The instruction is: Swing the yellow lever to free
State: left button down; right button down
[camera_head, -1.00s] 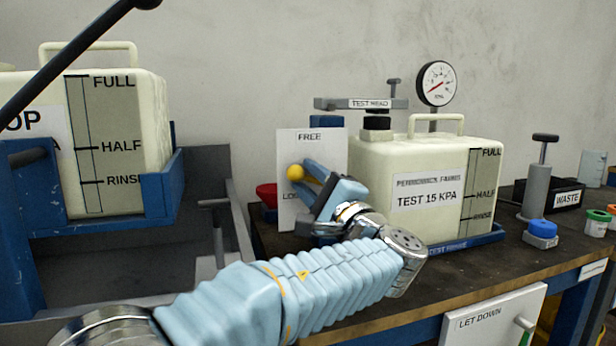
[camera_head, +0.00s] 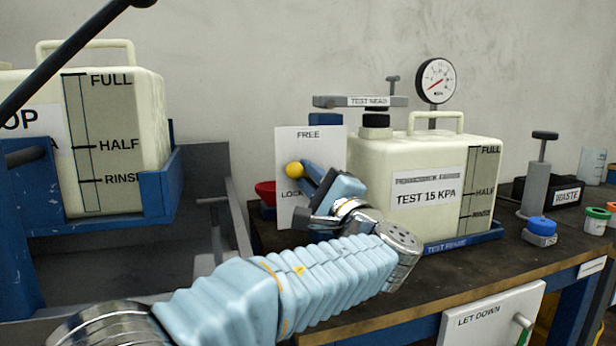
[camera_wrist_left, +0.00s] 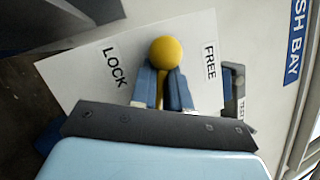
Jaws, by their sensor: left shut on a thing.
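The yellow lever's ball knob (camera_head: 294,170) stands in front of a white plate (camera_head: 310,140) marked FREE at the top and LOCK lower down. In the left wrist view the knob (camera_wrist_left: 165,52) sits between the LOCK and FREE labels. My left gripper (camera_head: 310,175) is shut on the lever, its blue fingers either side of the stem just below the knob; the left wrist view shows its fingers too (camera_wrist_left: 163,88). The lever's pivot is hidden by the gripper. My right gripper is not in view.
A red funnel-like piece (camera_head: 266,192) is left of the plate. A gauge (camera_head: 435,82) stands behind. Another tank (camera_head: 140,110) is at left in a blue cradle.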

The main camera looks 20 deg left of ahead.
pick_arm(q)
jog(key=shift+r+m+t+p, duration=0.35)
jog(key=shift+r+m, duration=0.25)
jog(key=shift+m, duration=0.3)
jog(key=shift+w+r+m, duration=0.1)
jog(key=shift+r+m, duration=0.05)
jog(key=shift+m, duration=0.45)
jog(key=shift+d+t+h, duration=0.1)
jog(key=shift+t+h, duration=0.2)
jog(key=shift+t, duration=0.05)
jog(key=c, duration=1.2)
grip_release()
